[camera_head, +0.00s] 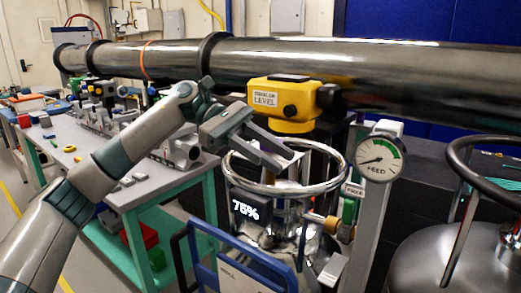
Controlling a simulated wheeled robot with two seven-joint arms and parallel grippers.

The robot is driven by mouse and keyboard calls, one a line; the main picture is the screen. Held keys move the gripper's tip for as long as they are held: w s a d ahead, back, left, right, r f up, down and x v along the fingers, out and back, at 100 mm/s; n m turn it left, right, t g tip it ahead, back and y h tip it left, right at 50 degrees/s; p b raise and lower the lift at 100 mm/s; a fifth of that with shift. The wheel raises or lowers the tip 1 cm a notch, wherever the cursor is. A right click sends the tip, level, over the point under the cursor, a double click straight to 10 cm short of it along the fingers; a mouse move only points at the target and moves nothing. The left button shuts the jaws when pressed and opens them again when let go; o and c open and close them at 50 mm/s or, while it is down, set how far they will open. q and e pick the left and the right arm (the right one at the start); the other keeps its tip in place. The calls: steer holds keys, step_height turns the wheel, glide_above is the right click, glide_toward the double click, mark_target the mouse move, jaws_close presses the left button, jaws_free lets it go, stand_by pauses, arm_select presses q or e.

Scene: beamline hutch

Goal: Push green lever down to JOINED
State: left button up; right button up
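The green lever (349,211) stands upright on the grey post below the round FEED gauge (376,161). A small label (353,189) just above it seems to read FREE; I see no JOINED mark. A brass fitting (325,222) sits just left of the lever. My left gripper (287,160) is over the steel ring of the dewar, up and left of the lever and apart from it. Its two fingers look spread, with nothing between them. My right gripper is not in view.
The shiny dewar's ring (232,172) and a blue frame (240,270) stand in front. A yellow level (283,104) hangs under the long steel pipe (400,75). A second vessel (450,262) is at right. A cluttered bench (75,160) is at left.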

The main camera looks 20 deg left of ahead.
arm_select(q)
steer(key=shift+v, duration=1.65)
jaws_close()
